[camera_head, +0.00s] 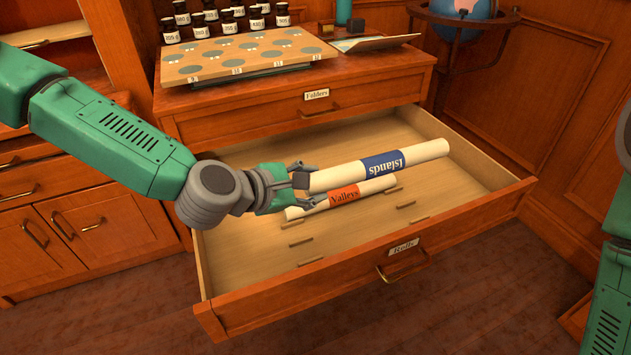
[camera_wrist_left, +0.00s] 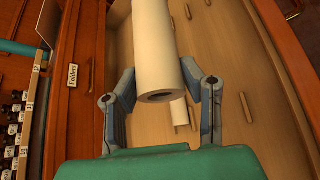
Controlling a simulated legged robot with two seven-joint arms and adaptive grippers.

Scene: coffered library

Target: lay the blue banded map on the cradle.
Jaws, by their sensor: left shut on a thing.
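The blue banded map (camera_head: 433,149) is a long cream roll with a blue band reading "Islands". My left gripper (camera_head: 303,186) is shut on its left end; the roll is level above the open drawer, its far end reaching right. In the left wrist view, the roll (camera_wrist_left: 156,45) sits between the two fingers of my left gripper (camera_wrist_left: 157,85), its hollow end towards the camera. A second roll with an orange band, the Valleys map (camera_head: 343,195), lies below in the drawer, partly hidden by the gripper. I cannot clearly make out a cradle. My right gripper is out of view.
The open drawer (camera_head: 406,250) has low wooden dividers and free floor. Above it, the cabinet top holds a tilted board with round discs (camera_head: 245,52), several dark bottles (camera_head: 228,20) and an open pale sheet (camera_head: 374,42). A globe (camera_head: 462,8) stands at the back right.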

